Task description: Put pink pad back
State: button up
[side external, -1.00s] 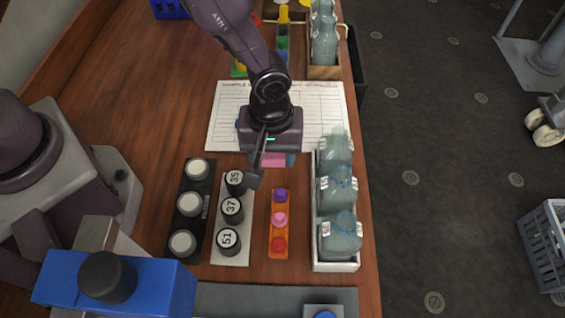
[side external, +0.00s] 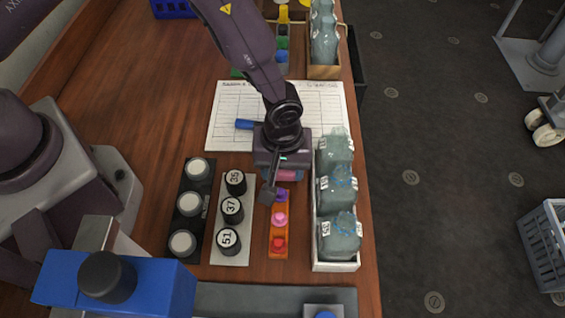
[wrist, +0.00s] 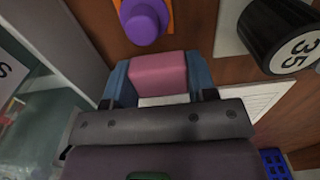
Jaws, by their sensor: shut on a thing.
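The pink pad (wrist: 158,72) is held between the two blue fingertips of my gripper (wrist: 158,80) in the wrist view. In the side view my gripper (side external: 284,174) is over the wood just behind the orange strip, and a bit of the pink pad (side external: 288,175) shows under it. The orange strip (side external: 271,238) carries a purple knob (side external: 282,196), a pink knob (side external: 280,219) and a red knob (side external: 279,244). The purple knob also shows in the wrist view (wrist: 146,21), just beyond the pad. My gripper partly hides the strip's far end.
A white tray of bottles (side external: 336,266) stands close on the right. On the left are a pale strip with numbered black knobs (side external: 232,257) and a black strip with white knobs (side external: 197,222). A paper sheet (side external: 228,100) with a blue object (side external: 244,124) on it lies behind.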

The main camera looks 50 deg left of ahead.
aim_at(283, 171)
jog(key=shift+f, duration=0.3)
jog(key=o, duration=0.9)
jog(key=shift+o, duration=0.5)
jog(key=shift+w+d+r, duration=0.1)
jog(key=shift+r, duration=0.4)
jog(key=a+r+m+t+h, duration=0.1)
jog(key=a+r, duration=0.2)
jog(key=r, duration=0.8)
jog(key=a+r+m, duration=0.1)
jog(key=a+r, duration=0.2)
jog(key=r, duration=0.8)
jog(key=s+a+r+m+t+y, duration=0.1)
jog(key=s+a+r+m+t, duration=0.3)
jog(key=s+a+r+m, duration=0.3)
jog(key=s+a+r, duration=0.5)
jog(key=s+a, duration=0.1)
jog(key=a, duration=0.1)
jog(key=shift+s+a+r+t, duration=0.15)
jog(key=shift+a+r+t, duration=0.15)
jog(key=shift+a+r, duration=0.05)
